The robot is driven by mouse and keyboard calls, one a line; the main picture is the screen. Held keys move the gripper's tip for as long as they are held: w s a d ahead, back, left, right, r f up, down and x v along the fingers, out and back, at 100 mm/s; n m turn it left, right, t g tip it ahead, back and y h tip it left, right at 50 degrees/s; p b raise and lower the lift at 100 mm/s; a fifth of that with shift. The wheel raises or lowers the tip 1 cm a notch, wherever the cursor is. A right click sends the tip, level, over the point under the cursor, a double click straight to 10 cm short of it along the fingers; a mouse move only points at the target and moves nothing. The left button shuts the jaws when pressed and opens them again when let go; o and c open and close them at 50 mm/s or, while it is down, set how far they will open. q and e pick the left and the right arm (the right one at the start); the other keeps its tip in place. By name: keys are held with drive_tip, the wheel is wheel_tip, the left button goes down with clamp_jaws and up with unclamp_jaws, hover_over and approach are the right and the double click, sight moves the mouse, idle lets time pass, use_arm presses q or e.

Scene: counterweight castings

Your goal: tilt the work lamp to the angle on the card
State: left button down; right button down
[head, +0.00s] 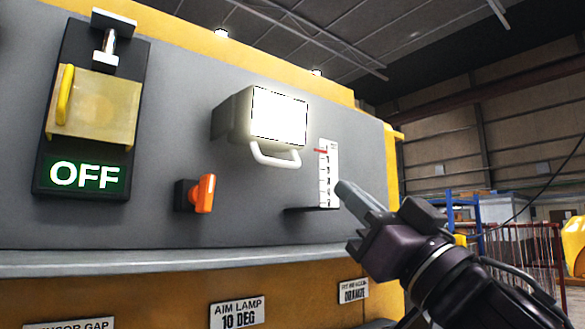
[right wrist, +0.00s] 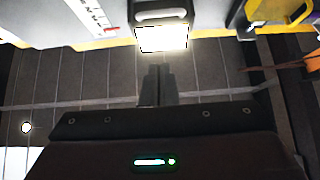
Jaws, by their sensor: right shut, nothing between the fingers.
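The work lamp (head: 279,117) is a lit white box with a pale handle (head: 274,156) below its face, on the grey panel. It also shows in the right wrist view (right wrist: 161,37). The card (head: 240,314) below the panel reads AIM LAMP 10 DEG. A white scale (head: 328,172) with a red mark near its top is to the right of the lamp. My right gripper (head: 343,188) is shut and empty, just right of the scale and apart from the lamp handle. It also shows in the right wrist view (right wrist: 157,72). My left gripper is not in view.
An orange switch lever (head: 203,193) sits below left of the lamp. A yellow guarded unit (head: 95,105) with an OFF sign (head: 86,175) is at the left. A blue rack (head: 466,215) and red railing (head: 525,255) stand in the right background.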

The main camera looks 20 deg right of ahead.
sight(284, 165)
drive_tip(key=w+f+p+x, duration=0.1)
drive_tip(key=p+x, duration=0.3)
drive_tip(key=x, duration=0.7)
drive_tip(key=shift+w+a+f+p, duration=0.3)
drive_tip(key=shift+w+a+f, duration=0.05)
drive_tip(key=shift+w+a, duration=0.2)
drive_tip(key=shift+w+a+f, duration=0.1)
drive_tip(key=shift+w+f, duration=0.15)
drive_tip(key=shift+w, duration=0.4)
